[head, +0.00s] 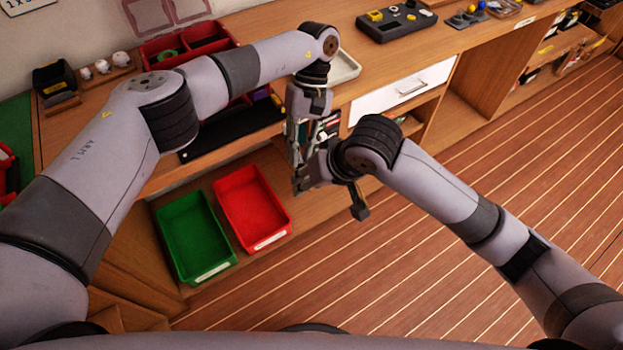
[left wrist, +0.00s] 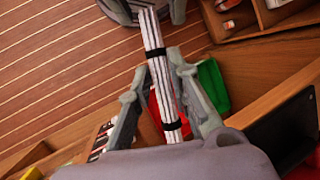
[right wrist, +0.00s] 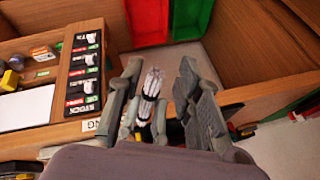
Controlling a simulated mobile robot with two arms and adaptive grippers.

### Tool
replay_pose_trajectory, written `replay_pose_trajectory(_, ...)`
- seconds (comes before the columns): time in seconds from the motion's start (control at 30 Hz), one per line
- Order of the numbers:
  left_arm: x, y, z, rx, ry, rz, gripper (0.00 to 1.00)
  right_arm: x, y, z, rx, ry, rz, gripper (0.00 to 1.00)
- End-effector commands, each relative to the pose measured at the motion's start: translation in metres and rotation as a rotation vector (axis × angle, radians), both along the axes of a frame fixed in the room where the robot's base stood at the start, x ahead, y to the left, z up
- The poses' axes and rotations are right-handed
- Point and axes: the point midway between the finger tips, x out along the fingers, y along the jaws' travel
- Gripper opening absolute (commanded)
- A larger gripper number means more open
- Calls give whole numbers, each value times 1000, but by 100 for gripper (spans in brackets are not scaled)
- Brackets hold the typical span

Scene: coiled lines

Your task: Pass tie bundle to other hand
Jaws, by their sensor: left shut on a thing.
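The tie bundle (left wrist: 163,88) is a sheaf of thin white strips with black bands, seen lengthwise in the left wrist view. My left gripper (head: 298,148) is shut on it, with a finger on each side. My right gripper (head: 308,172) is close by, and its open fingers stand on either side of the bundle's far part at the top of the left wrist view. In the right wrist view the bundle's end (right wrist: 151,84) lies between the right fingers, nearer the left one, with a gap to the other. The bundle is hard to make out in the head view.
A green bin (head: 196,240) and a red bin (head: 252,208) stand on the low shelf below the grippers. The wooden workbench (head: 262,145) is behind, with a white drawer (head: 400,88) and a red tray (head: 180,42). Open plank floor (head: 440,270) lies to the right.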

Motion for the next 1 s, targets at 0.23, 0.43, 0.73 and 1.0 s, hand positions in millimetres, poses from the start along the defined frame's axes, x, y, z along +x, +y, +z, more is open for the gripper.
replay_pose_trajectory(0.23, 0, 0, 0, -1, 0, 0, 0, 0, 0, 0, 0, 0, 0, 13)
replay_pose_trajectory(0.43, 0, -1, 0, -2, -1, 1, 0, 0, 1, 1, 3, -1, 2, 0)
replay_pose_trajectory(0.73, 0, -1, 0, -2, -1, 1, 29, 0, 1, 1, 5, -2, 3, 0)
replay_pose_trajectory(1.0, 0, 0, 0, -1, 0, 0, 42, 0, 1, 1, 2, -1, 1, 0)
